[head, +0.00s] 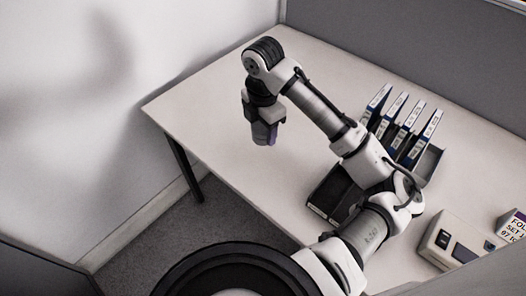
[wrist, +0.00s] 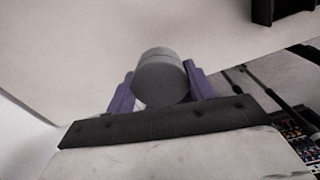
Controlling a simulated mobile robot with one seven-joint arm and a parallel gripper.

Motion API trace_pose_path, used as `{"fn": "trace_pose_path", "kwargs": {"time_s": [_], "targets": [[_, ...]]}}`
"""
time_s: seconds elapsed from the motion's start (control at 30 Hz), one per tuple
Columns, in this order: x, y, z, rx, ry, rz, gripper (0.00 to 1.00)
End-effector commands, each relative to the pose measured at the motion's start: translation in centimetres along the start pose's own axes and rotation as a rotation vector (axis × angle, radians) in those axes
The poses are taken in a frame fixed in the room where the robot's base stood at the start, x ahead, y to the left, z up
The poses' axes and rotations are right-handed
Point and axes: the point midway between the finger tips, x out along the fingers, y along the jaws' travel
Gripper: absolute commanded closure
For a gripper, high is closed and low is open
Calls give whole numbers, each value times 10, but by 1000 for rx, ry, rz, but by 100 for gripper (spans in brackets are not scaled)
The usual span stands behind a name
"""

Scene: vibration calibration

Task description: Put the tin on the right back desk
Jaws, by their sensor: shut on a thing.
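The tin (wrist: 160,77) is a grey, round, plain can. It sits between the two purple fingers of my gripper (wrist: 160,88) in the wrist view, and the gripper is shut on it. In the head view my gripper (head: 265,134) points down over the left part of the white desk (head: 215,100). The tin is hard to make out there, hidden by the fingers. I cannot tell from these views whether the tin touches the desk top.
Several blue-and-white binders (head: 398,116) stand in a grey holder on the desk's right. A dark tray (head: 328,198) lies partly behind my arm. A beige device (head: 452,240) and a white sign (head: 512,224) are at the lower right. The desk's left is clear.

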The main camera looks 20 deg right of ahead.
Motion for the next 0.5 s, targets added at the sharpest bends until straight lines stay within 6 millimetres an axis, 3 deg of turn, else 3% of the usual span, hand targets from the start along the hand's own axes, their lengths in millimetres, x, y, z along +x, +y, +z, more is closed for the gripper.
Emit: {"fn": "trace_pose_path", "kwargs": {"time_s": [0.1,0.2,0.5], "targets": [[30,0,-1,2,6,0,72],[48,0,-1,1,4,0,72],[72,0,0,1,1,-1,72]]}}
